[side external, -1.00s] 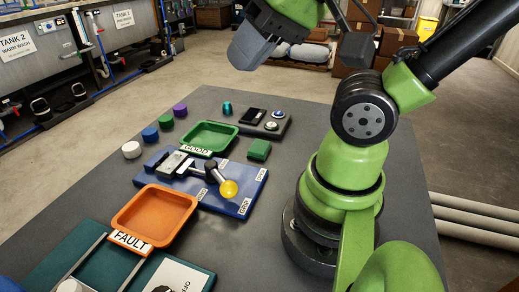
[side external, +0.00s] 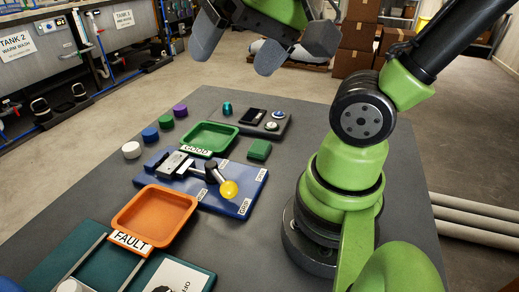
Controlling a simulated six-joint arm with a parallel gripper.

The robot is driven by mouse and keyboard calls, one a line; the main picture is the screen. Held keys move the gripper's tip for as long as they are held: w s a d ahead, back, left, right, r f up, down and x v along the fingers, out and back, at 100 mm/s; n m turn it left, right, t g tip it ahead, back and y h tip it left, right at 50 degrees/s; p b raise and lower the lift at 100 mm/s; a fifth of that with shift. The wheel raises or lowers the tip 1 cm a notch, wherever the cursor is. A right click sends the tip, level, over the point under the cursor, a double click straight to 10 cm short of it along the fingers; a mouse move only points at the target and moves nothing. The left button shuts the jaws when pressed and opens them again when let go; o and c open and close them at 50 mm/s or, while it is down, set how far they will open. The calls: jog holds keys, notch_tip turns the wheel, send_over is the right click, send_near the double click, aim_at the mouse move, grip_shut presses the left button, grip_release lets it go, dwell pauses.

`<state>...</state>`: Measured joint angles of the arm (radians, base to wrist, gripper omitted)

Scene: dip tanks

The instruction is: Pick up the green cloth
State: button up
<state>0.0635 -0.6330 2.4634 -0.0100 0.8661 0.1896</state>
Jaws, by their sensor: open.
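A small green square piece (side external: 259,149), which looks like the folded green cloth, lies on the grey table to the right of the green GOOD tray (side external: 233,133). It is too small to tell its weave. My gripper (side external: 237,52) is at the top of the side external view, high above the table and far from the green piece. Its grey fingers are apart and nothing is between them. The upper part of the gripper is cut off by the picture edge.
A blue board (side external: 238,205) with a yellow-balled lever stands in front of the green tray. An orange FAULT tray (side external: 158,213) is nearer. A dark button box (side external: 268,123) sits behind the green piece. Several coloured round pieces stand at left.

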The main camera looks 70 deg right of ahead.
jog(key=w+d+f+m+g+h, duration=0.2)
jog(key=w+d+f+m, duration=0.4)
jog(key=m, duration=0.5)
jog(key=m+g, duration=0.5)
jog(key=m, duration=1.3)
send_over(259, 146)
notch_tip(259, 146, down, 14)
jog(key=shift+y, duration=0.4)
jog(key=f, duration=0.4)
jog(key=shift+s+f, duration=0.2)
jog(key=shift+s, duration=0.2)
jog(key=shift+w+f, duration=0.2)
jog(key=shift+f, duration=1.3)
jog(key=shift+w+f, duration=0.15)
jog(key=shift+f, duration=1.35)
jog(key=shift+c, duration=0.2)
jog(key=c, duration=0.9)
